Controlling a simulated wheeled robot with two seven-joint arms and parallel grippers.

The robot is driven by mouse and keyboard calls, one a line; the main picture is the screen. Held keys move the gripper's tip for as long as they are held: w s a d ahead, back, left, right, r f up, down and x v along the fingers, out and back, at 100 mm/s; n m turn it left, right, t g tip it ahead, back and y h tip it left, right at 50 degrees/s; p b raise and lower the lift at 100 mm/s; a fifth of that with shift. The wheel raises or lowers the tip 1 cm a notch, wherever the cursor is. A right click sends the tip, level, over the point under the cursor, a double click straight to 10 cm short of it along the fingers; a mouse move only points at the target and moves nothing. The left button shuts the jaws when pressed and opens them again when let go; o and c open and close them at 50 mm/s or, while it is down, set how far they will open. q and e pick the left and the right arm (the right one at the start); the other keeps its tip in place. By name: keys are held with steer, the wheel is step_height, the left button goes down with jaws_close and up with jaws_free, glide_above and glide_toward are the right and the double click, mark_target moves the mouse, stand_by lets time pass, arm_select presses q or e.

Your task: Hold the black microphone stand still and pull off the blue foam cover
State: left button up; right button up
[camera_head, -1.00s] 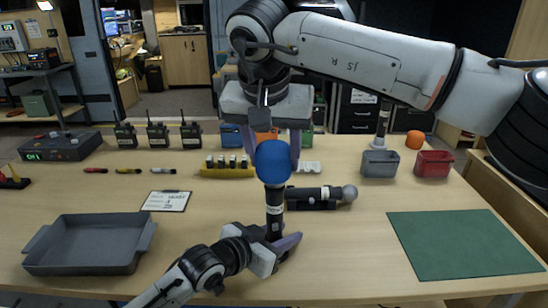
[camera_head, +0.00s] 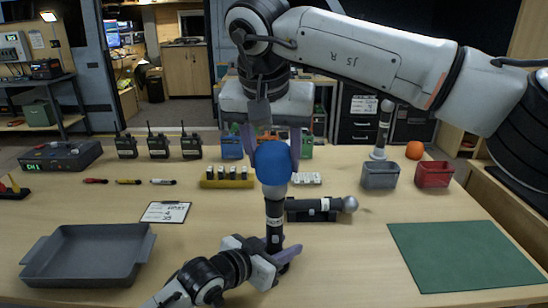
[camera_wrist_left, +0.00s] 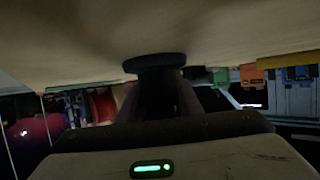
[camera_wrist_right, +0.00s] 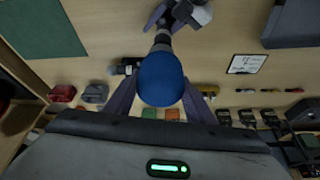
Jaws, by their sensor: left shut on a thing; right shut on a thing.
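The blue foam cover (camera_head: 272,163) sits at the top of the upright microphone in the middle of the table. A silver-grey band of the microphone head (camera_head: 275,190) shows just below the foam. The black microphone stand (camera_head: 274,210) is upright, with a pale label band. My left gripper (camera_head: 277,256) is shut on the stand low down, near the table. A dark round base (camera_wrist_left: 155,63) shows in the left wrist view. My right gripper (camera_head: 271,148) comes from above and is shut on the foam, which also shows in the right wrist view (camera_wrist_right: 161,79).
A second microphone (camera_head: 330,205) lies in a dark cradle just behind right. A grey tray (camera_head: 88,280) is at left, a green mat (camera_head: 460,255) at right. Grey (camera_head: 380,177) and red (camera_head: 434,176) bins stand at back right, near an orange foam ball (camera_head: 415,150).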

mark_target(274, 144)
steer(key=shift+r, duration=0.15)
steer(key=shift+r, duration=1.4)
arm_select(q)
steer(key=o, duration=1.2)
